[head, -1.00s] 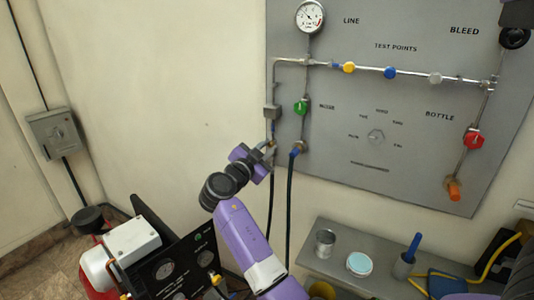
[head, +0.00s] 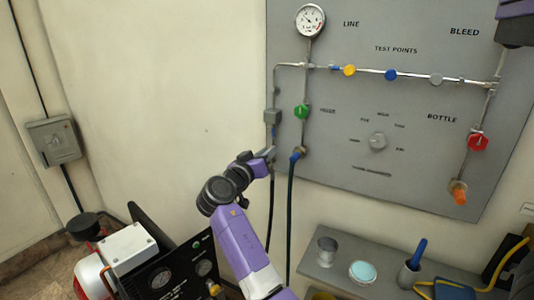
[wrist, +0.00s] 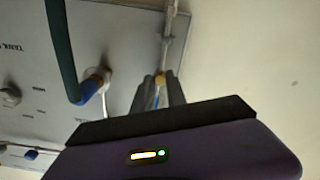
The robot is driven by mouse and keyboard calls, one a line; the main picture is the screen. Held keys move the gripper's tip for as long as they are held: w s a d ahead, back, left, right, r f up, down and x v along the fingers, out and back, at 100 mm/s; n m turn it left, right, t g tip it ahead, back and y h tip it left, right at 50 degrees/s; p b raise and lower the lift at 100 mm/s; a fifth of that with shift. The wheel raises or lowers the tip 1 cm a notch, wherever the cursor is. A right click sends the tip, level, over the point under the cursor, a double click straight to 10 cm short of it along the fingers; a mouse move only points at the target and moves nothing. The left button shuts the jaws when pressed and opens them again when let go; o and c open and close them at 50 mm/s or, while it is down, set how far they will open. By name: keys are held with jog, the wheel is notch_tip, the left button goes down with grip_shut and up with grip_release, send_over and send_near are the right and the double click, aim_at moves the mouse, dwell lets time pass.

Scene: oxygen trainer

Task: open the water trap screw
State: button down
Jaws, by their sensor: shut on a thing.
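The water trap is a small grey block (head: 272,116) on the thin pipe at the panel's left edge. A short blue piece shows below it. My gripper (head: 271,153) is at the pipe's lower end, under the block. In the wrist view, my gripper's grey fingers (wrist: 158,85) are shut around a small brass part with a pale blue piece below it, which I take to be the water trap screw (wrist: 160,76). The fingers hide much of it, and how far it is turned cannot be seen.
A dark hose (head: 291,215) with a blue fitting hangs close right of my gripper; it also shows in the wrist view (wrist: 60,45). A green valve (head: 302,112) is just above. A shelf (head: 320,262) with cans is lower right.

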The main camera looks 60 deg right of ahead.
jog(key=n+p, duration=0.5)
jog(key=n, duration=0.5)
jog(key=shift+f+n, duration=0.1)
jog(key=shift+n, duration=0.4)
jog(key=c, duration=1.3)
grip_release()
jog(key=shift+c, duration=0.2)
jog(key=a+b, duration=0.1)
jog(key=a, duration=0.6)
jog(key=shift+a, duration=0.4)
jog(key=shift+w, duration=0.1)
